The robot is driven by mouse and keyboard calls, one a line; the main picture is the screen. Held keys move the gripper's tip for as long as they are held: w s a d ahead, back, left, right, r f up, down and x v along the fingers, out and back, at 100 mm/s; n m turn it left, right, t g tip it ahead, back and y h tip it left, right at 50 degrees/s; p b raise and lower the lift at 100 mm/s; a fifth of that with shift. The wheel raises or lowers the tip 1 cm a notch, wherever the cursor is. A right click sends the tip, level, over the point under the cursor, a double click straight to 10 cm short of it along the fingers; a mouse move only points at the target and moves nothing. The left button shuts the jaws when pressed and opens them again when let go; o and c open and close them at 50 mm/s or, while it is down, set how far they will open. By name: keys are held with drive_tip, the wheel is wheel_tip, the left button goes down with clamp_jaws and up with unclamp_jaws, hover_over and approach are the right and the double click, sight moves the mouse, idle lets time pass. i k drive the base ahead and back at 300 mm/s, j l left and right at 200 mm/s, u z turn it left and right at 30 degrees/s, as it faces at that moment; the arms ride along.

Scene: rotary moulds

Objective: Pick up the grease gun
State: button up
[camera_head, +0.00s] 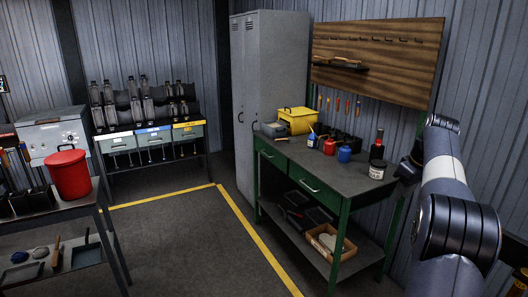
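I cannot surely pick out a grease gun in this view. A long dark-and-brown item (340,63) lies on a small ledge of the wooden wall board, but its kind is unclear. My arm rises at the right. A dark part at its end, seemingly my gripper (408,171), is near the right end of the green workbench (338,184), close to a dark bottle (377,146) and a light-coloured tin (377,170). Its fingers are too small and dark to tell open from shut.
The workbench also holds a yellow box (298,120), a red can (330,147) and a blue cup (344,154). A grey locker (270,75) stands behind. A red bucket (69,174) stands on the left table. The floor (190,245) between is clear.

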sight(381, 131)
drive_tip(key=i+l+u, duration=0.1)
drive_tip(key=i+u, duration=0.3)
drive_tip(key=i, duration=1.3)
drive_tip(key=i+l+z, duration=0.1)
drive_tip(key=i+z, duration=0.35)
drive_tip(key=i+j+z, duration=0.1)
drive_tip(key=i+z, duration=0.3)
drive_tip(key=i, duration=0.15)
drive_tip(key=i+j+z, duration=0.25)
drive_tip(key=i+z, duration=0.45)
drive_tip(key=i+j+z, duration=0.1)
drive_tip(key=i+z, duration=0.15)
drive_tip(key=i, duration=0.1)
